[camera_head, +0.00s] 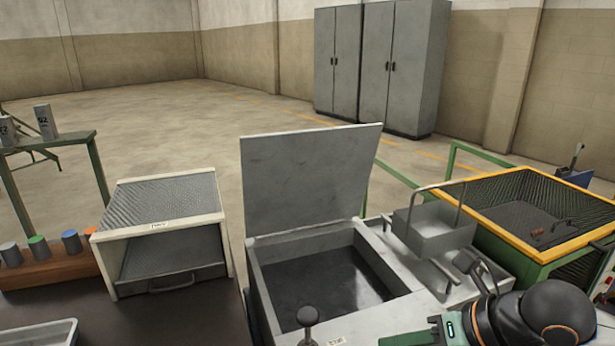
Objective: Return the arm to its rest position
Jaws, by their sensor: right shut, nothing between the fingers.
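My right arm shows at the bottom right, with a dark rounded joint and an orange ring. My right gripper (408,339) lies at the bottom edge, pointing left, partly cut off by the frame. It is shut and holds nothing. It is low in front of the grey open-lidded tank (262,290), to the right of the black knob lever (308,318). My left gripper is not in view.
A wire-handled metal basket (436,232) stands right of the tank. A yellow-rimmed mesh bin (530,250) is farther right. A white-framed box (160,215) and a wooden rack of coloured-top cylinders (45,268) are left. Grey cabinets (380,65) stand behind open floor.

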